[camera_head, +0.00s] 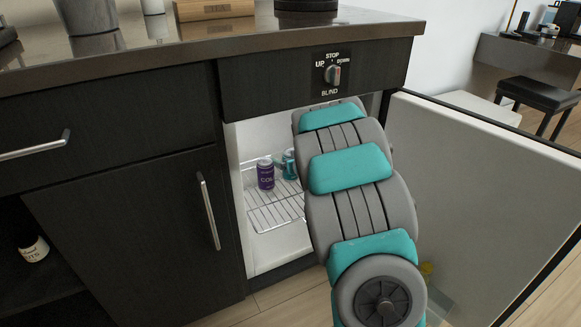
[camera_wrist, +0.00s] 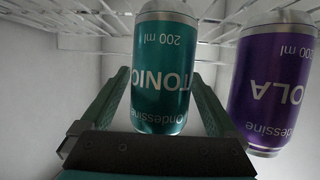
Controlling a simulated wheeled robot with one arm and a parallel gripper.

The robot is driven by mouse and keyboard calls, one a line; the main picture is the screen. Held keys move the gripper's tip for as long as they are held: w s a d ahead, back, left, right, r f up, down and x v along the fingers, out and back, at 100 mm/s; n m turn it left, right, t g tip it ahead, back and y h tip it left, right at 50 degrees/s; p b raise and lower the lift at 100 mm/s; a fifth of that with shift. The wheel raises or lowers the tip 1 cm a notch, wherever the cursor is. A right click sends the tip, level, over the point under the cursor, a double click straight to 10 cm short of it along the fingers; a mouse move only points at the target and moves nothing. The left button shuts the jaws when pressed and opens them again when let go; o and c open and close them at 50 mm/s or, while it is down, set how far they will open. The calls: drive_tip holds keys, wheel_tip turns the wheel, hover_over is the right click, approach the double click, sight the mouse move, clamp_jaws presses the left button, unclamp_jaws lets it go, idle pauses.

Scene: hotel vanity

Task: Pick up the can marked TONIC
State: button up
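The TONIC can (camera_wrist: 161,75) is teal with silver ends. In the wrist view it appears upside down, straight ahead between the two fingers of my gripper (camera_wrist: 160,74). The gripper is open, with one finger to each side of the can; whether either touches it is hard to tell. In the head view the teal can (camera_head: 289,164) stands on the wire shelf inside the open cabinet, partly hidden behind my arm. My gripper is hidden there by the arm.
A purple COLA can (camera_head: 265,173) stands close beside the teal can; it also shows at the right in the wrist view (camera_wrist: 270,85). The wire shelf (camera_head: 268,217) is clear in front. The open door (camera_head: 490,200) is right of my arm, and white cabinet walls enclose the cans.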

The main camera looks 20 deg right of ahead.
clamp_jaws()
idle(0.6)
drive_tip(key=shift+r, duration=0.15)
